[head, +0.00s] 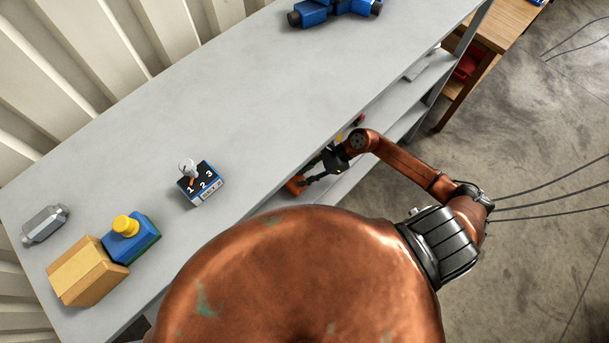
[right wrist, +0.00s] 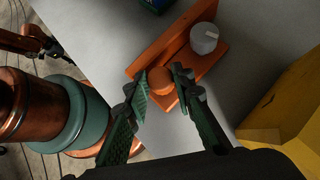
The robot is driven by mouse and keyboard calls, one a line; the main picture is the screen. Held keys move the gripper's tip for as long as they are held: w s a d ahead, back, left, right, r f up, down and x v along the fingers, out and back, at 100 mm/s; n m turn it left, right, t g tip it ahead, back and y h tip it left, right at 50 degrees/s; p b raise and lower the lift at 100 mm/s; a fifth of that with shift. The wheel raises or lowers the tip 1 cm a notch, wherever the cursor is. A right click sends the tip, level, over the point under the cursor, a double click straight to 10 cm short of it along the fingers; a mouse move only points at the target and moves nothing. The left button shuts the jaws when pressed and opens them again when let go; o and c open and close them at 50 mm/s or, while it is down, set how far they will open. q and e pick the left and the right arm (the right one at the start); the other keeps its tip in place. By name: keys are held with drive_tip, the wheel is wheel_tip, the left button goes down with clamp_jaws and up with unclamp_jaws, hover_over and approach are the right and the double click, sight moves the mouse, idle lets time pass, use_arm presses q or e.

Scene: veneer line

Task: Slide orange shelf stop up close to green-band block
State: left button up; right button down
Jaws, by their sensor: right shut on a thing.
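The orange shelf stop (right wrist: 150,58) lies on a grey shelf board in the right wrist view, with an upright plate, a flat foot and a round orange knob. A small part of the stop (head: 294,186) shows in the head view, under the table's front edge. My right gripper (right wrist: 162,80) is shut on the knob, one finger on each side; it also shows in the head view (head: 308,179). A dark block with a green edge (right wrist: 154,4) is cut off at the top of the wrist view, apart from the stop; I cannot tell if it is the green-band block. My left gripper is not in view.
A grey cylinder (right wrist: 204,38) stands at the stop's foot. A yellow box (right wrist: 285,100) is at the right of the wrist view. The tabletop (head: 235,95) overhangs the shelf and carries a numbered switch box (head: 204,187), a yellow-button box (head: 132,240) and a cardboard box (head: 85,272).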

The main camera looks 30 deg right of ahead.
drive_tip(key=s+a, duration=0.1)
drive_tip(key=a, duration=0.2)
drive_tip(key=s+a, duration=0.1)
drive_tip(key=a, duration=0.2)
drive_tip(key=s+a, duration=0.1)
drive_tip(key=a, duration=0.2)
drive_tip(key=shift+s+a, duration=0.1)
drive_tip(key=shift+a, duration=0.2)
drive_tip(key=c, duration=1.9)
unclamp_jaws()
drive_tip(key=shift+c, duration=0.2)
